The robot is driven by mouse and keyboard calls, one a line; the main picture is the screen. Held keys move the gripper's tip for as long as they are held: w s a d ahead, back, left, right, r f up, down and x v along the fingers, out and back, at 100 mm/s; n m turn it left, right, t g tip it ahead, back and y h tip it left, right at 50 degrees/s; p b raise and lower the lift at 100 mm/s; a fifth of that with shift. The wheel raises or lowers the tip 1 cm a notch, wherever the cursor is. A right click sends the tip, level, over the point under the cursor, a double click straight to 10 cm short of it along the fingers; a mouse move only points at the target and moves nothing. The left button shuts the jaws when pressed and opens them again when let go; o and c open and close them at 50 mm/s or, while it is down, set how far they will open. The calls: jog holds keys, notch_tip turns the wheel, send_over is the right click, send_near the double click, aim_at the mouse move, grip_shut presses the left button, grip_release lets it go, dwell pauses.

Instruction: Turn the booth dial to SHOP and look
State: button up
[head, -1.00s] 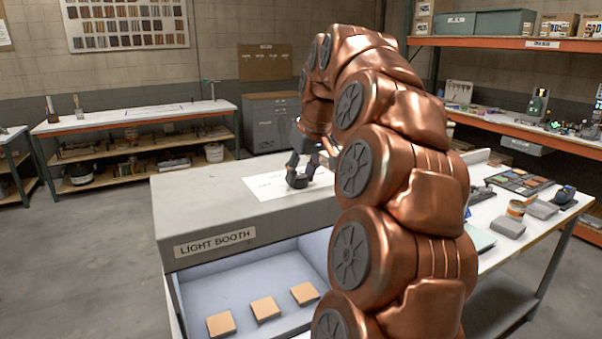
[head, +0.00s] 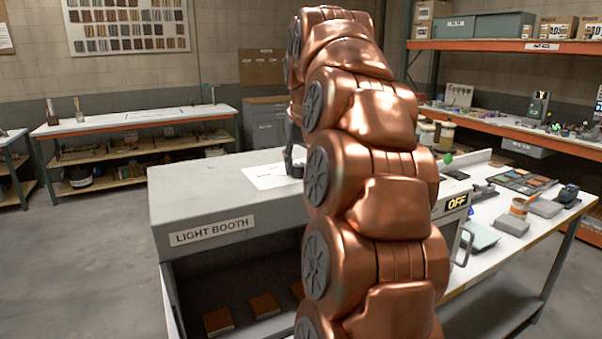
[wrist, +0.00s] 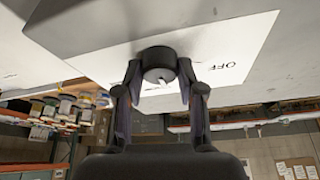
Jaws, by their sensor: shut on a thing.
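The light booth (head: 205,205) is a grey box with a "LIGHT BOOTH" label, and its inside is dark in the head view. Small brown blocks (head: 217,321) lie in it, one partly hidden by my arm. In the wrist view my gripper (wrist: 158,75) is shut on the round dark dial (wrist: 158,58), with a finger on each side. The dial sits on a white card (wrist: 215,50) marked OFF; a small white mark shows on the dial. The other card words are mostly hidden or unreadable. In the head view my arm hides most of the gripper and the dial.
A white bench on the right holds a swatch tray (head: 522,181), a tin (head: 518,207) and grey blocks. An orange-edged shelf (head: 520,130) stands behind it. A workbench (head: 135,118) is at the back left. The floor at left is clear.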

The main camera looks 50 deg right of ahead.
jog(key=shift+m+g+h+b, duration=0.5)
jog(key=shift+m+b, duration=0.65)
jog(key=shift+m, duration=0.75)
jog(key=o, duration=1.1)
jog(key=shift+a+r, duration=0.1)
jog(key=shift+r, duration=0.1)
jog(key=shift+s+a+r, duration=0.15)
jog(key=shift+a+r, duration=0.05)
jog(key=shift+r, duration=0.2)
jog(key=shift+s+a, duration=1.15)
jog(key=shift+a, duration=0.45)
jog(key=shift+s+a, duration=1.15)
jog(key=shift+a, duration=0.5)
jog(key=shift+s+a, duration=1.15)
jog(key=shift+a, duration=0.45)
